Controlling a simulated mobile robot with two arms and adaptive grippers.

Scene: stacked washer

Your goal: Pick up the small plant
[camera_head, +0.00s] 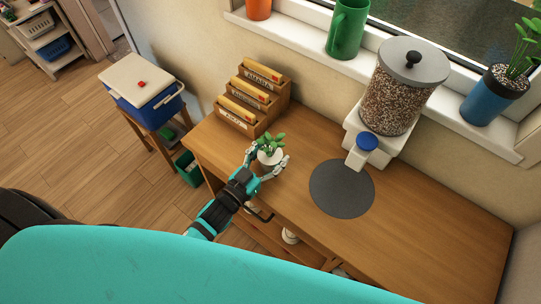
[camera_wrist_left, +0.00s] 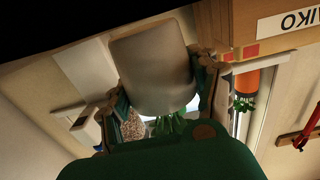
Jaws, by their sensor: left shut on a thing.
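The small plant (camera_head: 272,143) has green leaves in a small whitish pot (camera_head: 270,159). It is at the left part of the wooden table, in front of the letter organiser. My left gripper (camera_head: 268,163) has its fingers on both sides of the pot and is shut on it. In the left wrist view the pot (camera_wrist_left: 152,70) fills the space between the fingers, with the leaves (camera_wrist_left: 172,126) showing at its lower end. I cannot tell whether the pot touches the table. My right gripper is not in view.
A wooden organiser (camera_head: 252,98) with labelled slots stands behind the plant. A dark round mat (camera_head: 342,189) lies to the right, by a dispenser (camera_head: 405,85). A blue cooler (camera_head: 144,92) sits on a stool at left. The table's right part is clear.

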